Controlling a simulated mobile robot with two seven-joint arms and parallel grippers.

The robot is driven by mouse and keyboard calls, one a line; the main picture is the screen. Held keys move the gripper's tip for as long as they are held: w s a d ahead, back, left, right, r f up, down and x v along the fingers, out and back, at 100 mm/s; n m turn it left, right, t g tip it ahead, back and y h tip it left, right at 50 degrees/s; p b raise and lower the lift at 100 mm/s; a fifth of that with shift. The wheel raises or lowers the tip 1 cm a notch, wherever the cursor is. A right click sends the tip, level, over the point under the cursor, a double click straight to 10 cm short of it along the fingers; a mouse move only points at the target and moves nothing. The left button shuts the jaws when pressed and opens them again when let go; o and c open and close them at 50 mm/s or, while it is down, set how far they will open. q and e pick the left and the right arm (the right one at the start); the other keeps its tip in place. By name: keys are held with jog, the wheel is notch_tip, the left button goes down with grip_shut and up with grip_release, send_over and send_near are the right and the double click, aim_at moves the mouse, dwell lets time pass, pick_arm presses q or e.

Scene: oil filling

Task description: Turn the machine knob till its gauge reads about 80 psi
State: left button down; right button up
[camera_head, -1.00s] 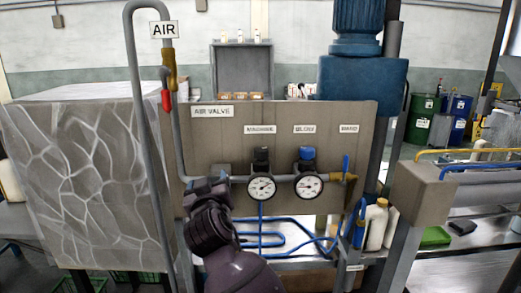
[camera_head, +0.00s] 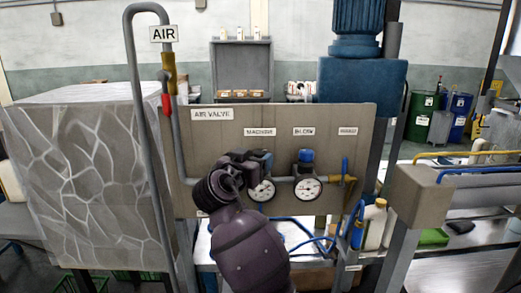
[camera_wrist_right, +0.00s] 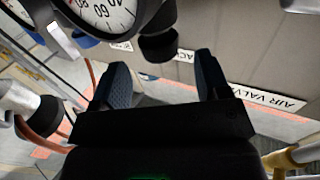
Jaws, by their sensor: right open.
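The machine knob is dark and shows in the right wrist view (camera_wrist_right: 158,45), just beyond and between my fingertips; in the head view my gripper mostly hides it. The machine gauge (camera_head: 263,190) is a round white dial below the MACHINE label (camera_head: 259,132). It also shows in the right wrist view (camera_wrist_right: 100,14), cut by the top edge; its needle position cannot be read. My right gripper (camera_head: 258,161) is at the knob from the left, and its two fingers (camera_wrist_right: 162,66) are apart with nothing visibly clamped. My left gripper is not in view.
The blow gauge (camera_head: 308,188) and blue blow knob (camera_head: 306,157) sit close on the right. A grey pipe (camera_head: 135,130) with a red handle (camera_head: 166,103) stands left of the panel (camera_head: 225,125). Blue hoses (camera_head: 298,232) run below.

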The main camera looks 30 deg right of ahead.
aim_at(261, 152)
jog(key=shift+p+x, duration=0.45)
jog(key=shift+x, duration=1.7)
jog(key=c, duration=0.9)
jog(key=shift+f+n+t+y+b, duration=0.1)
jog(key=shift+n+t+y+b, duration=0.3)
jog(key=shift+n+t+y, duration=1)
jog(key=shift+n+t, duration=0.1)
jog(key=shift+t, duration=0.4)
jog(key=o, duration=0.9)
